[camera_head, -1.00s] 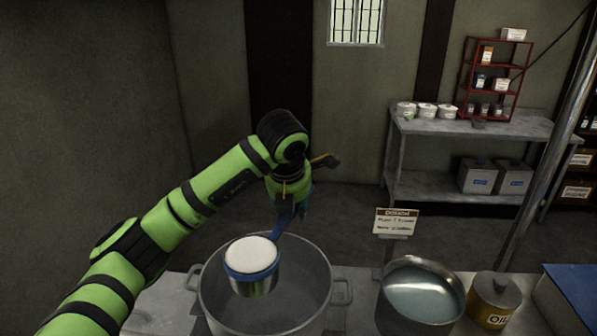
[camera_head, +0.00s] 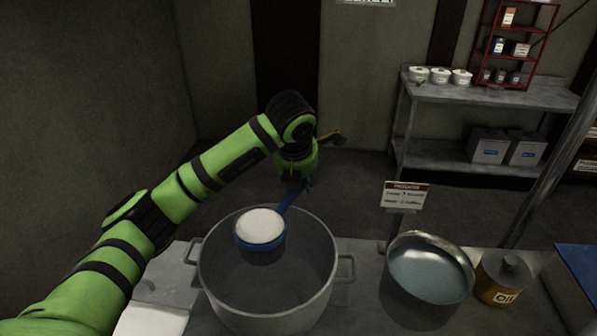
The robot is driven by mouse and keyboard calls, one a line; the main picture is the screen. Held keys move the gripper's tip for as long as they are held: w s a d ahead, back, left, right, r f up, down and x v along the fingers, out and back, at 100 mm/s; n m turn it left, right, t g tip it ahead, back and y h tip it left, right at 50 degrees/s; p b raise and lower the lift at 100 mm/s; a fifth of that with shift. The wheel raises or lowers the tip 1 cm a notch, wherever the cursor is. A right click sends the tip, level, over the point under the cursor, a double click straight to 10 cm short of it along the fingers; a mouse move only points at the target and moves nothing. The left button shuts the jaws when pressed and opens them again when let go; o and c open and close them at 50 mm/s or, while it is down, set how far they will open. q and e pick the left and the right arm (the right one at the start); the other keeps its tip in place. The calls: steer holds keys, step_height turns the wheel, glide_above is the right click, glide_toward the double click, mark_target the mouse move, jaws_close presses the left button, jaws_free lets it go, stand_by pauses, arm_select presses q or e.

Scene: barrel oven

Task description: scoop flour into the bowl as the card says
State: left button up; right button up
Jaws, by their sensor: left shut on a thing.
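My left gripper (camera_head: 297,183) is shut on the blue handle of a scoop (camera_head: 246,241). The scoop has a blue rim and is heaped with white flour (camera_head: 261,226). It is held level over the large grey metal pot (camera_head: 318,298), inside the outline of its rim. The pot's inside shows no flour that I can make out. The card (camera_head: 404,196) stands on a small post behind the table; its heading and two lines are too small to read surely. My right gripper is not in view.
A metal basin of pale liquid (camera_head: 424,270) stands right of the pot. A yellow oil can (camera_head: 501,281) and a blue-topped box (camera_head: 583,268) stand further right. A grey shelf table (camera_head: 487,95) with white tubs is at the back.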

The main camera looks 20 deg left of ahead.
arm_select(q)
steer(key=shift+s+a+r+t+h, duration=0.15)
steer(key=shift+r+t+h, duration=0.2)
steer(key=shift+r, duration=0.35)
steer(key=shift+s+a+r+n+t+h, duration=0.15)
steer(key=shift+r+t+h, duration=0.15)
steer(key=shift+r, duration=0.25)
steer(key=shift+s+a+r+n+t+h, duration=0.15)
steer(key=shift+r+t, duration=0.2)
steer(key=shift+r, duration=0.2)
steer(key=s+a+r+n+t+h+b, duration=0.2)
steer(key=s+a+r+t+h+b, duration=0.3)
steer(key=b, duration=0.4)
arm_select(e)
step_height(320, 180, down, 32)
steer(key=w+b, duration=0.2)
steer(key=b, duration=2.1)
arm_select(q)
steer(key=s+a+f+n+t+h+b, duration=0.2)
steer(key=s+a+f+n+t+b, duration=0.2)
steer(key=t, duration=0.6)
steer(key=shift+s+a+f+h+b, duration=0.3)
steer(key=shift+s+a+f+b, duration=0.35)
steer(key=shift+s+a, duration=0.45)
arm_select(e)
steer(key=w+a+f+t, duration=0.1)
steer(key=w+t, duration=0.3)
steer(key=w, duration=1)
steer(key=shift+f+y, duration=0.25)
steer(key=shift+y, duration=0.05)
